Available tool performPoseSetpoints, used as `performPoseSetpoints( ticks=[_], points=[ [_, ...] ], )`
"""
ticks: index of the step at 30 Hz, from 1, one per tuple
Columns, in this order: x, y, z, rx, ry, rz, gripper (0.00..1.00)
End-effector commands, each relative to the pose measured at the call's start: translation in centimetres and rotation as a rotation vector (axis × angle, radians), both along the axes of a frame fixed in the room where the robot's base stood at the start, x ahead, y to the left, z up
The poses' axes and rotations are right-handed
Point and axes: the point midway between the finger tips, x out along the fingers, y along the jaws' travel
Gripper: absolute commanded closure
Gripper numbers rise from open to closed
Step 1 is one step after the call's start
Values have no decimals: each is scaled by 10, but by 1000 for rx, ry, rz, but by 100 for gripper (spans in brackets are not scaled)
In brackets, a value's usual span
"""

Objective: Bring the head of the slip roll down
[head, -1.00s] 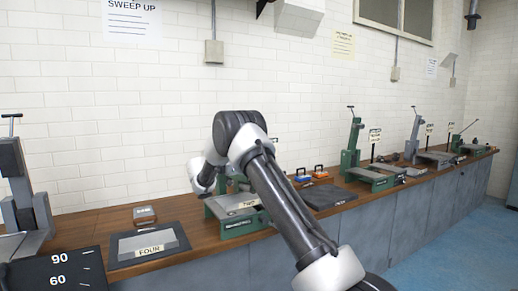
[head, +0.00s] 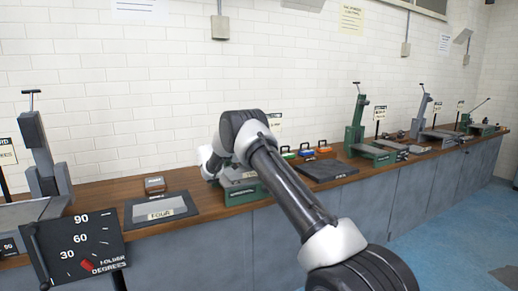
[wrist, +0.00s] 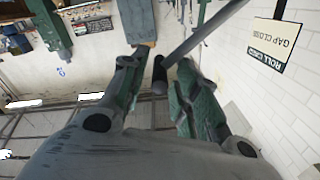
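My gripper (wrist: 159,64) shows in the wrist view with its two green-tipped fingers apart. The knobbed end of a dark bar (wrist: 205,32) lies between the fingers; I cannot tell whether they touch it. A roll check sign (wrist: 273,40), reading "gap closed", hangs upside down at the right. A grey-blue upright part (wrist: 137,18) with a brown end is just beyond the fingertips. In the head view a green-based machine (head: 246,193), probably the slip roll, stands on the bench partly behind my arm. Its head and my gripper's fingers are hidden there.
The wooden bench (head: 100,195) runs along the white brick wall. A folder dial (head: 80,245) stands at front left, a plate marked FOUR (head: 160,209) beyond it. A dark mat (head: 325,170) and a green machine with a raised arm (head: 357,125) are to the right. Blue floor is clear at right.

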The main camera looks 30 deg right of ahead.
Motion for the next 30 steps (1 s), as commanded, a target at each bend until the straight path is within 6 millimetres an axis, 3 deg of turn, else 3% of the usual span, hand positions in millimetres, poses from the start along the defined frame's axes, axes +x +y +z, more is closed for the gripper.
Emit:
performPoseSetpoints(
  ticks=[1,14,17,24,30],
  points=[
    [-3,0,-20,17,32,-1,65],
    [-3,3,-19,15,31,-4,65],
    [-3,16,-19,13,30,-3,65],
    [-2,72,-14,9,22,4,65],
    [-2,108,-12,7,18,5,65]
  ],
)
